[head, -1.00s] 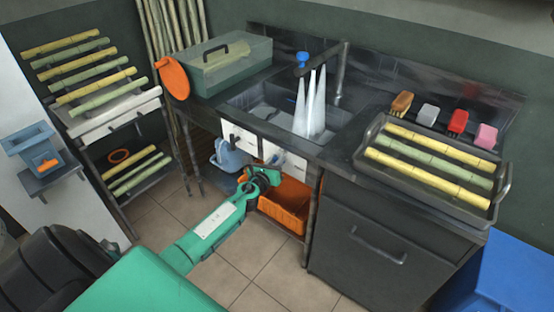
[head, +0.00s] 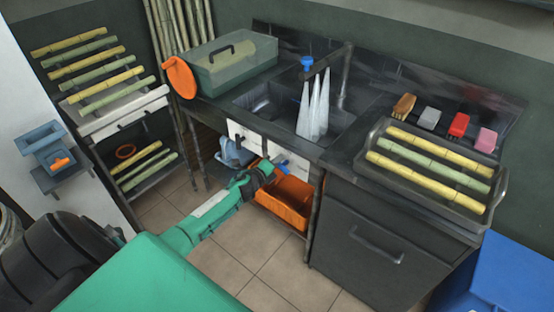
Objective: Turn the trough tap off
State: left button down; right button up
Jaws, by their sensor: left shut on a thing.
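The trough tap has a dark pipe (head: 345,78) and a blue knob (head: 306,63) at the back of the sink (head: 245,101). Pale pointed columns (head: 314,110) stand below its spout; I cannot tell surely whether they are running water. My left gripper (head: 270,167) is low in front of the counter, below the sink and above the orange bin. It is shut on a small blue bar-like thing (head: 283,162), mostly hidden by the jaws; I cannot tell what it is fixed to. My right gripper is out of view.
An orange bin (head: 285,205) sits under the sink, beside white panels (head: 243,135) and a blue-grey can (head: 233,152). A tray (head: 363,172) of cane stands on the right counter. A cane rack (head: 118,115) stands left. The tiled floor in front is clear.

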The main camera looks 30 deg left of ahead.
pick_arm(q)
jog(key=shift+a+f+n+h, duration=0.15)
jog(key=shift+n+h, duration=0.15)
jog(key=shift+n, duration=0.5)
jog(key=shift+f+n+h+p, duration=0.35)
jog(key=shift+n+p, duration=0.1)
jog(key=shift+n, duration=0.65)
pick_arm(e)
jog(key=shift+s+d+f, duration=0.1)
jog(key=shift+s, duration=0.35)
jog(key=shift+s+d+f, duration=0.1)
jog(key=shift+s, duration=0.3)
pick_arm(q)
jog(key=c, duration=1.4)
grip_release()
jog(key=shift+s, duration=0.15)
jog(key=shift+s+a+r, duration=0.2)
jog(key=shift+s+r, duration=0.25)
jog(key=shift+s, duration=1.75)
jog(key=shift+s+a+r, duration=0.15)
jog(key=shift+s+r, duration=0.25)
jog(key=shift+s, duration=1.85)
jog(key=shift+s+a+r, duration=0.2)
jog(key=shift+s+r, duration=0.25)
jog(key=shift+s, duration=1.75)
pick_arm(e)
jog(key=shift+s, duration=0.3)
